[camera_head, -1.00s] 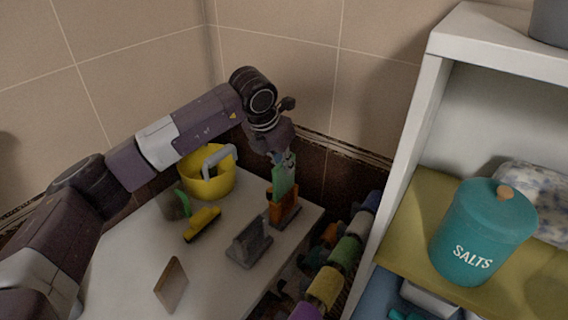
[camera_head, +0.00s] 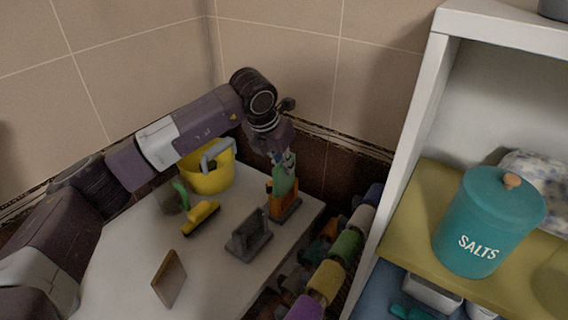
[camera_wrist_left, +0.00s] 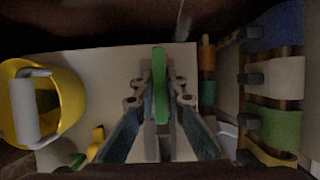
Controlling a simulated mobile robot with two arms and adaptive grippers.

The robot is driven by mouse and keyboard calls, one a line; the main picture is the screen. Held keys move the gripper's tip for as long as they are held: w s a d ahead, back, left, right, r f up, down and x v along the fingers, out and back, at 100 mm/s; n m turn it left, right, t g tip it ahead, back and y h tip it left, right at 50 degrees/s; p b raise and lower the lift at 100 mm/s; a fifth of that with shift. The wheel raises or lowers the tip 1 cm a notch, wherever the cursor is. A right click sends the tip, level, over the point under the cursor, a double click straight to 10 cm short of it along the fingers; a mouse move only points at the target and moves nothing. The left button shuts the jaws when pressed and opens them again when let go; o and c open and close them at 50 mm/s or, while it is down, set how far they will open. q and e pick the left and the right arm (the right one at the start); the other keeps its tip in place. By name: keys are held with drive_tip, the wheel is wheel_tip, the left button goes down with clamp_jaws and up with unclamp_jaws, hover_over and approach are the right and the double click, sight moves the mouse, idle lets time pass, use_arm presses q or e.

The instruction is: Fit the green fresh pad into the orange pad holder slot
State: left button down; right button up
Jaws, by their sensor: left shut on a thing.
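My left gripper (camera_head: 284,160) is shut on the green pad (camera_head: 284,181) and holds it upright. The pad's lower end meets the top of the orange pad holder (camera_head: 283,208), near the right edge of the white table; I cannot tell how deep it sits in the slot. In the left wrist view, the green pad (camera_wrist_left: 160,86) stands edge-on between the fingers of my left gripper (camera_wrist_left: 160,95). The holder is mostly hidden there. My right gripper is not in view.
A grey holder (camera_head: 248,237) stands just in front of the orange one. A brown board (camera_head: 169,279), a yellow brush (camera_head: 201,218) and a yellow bucket (camera_head: 208,180) are on the white table (camera_head: 215,270). Rolled towels (camera_head: 345,247) on the ladder and a shelf (camera_head: 415,120) flank it on the right.

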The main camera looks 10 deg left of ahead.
sight(279, 165)
use_arm(q)
drive_tip(key=shift+f, duration=0.4)
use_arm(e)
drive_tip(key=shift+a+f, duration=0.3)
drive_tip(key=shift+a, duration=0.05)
use_arm(q)
drive_tip(key=shift+f+b, duration=0.1)
drive_tip(key=shift+b, duration=0.2)
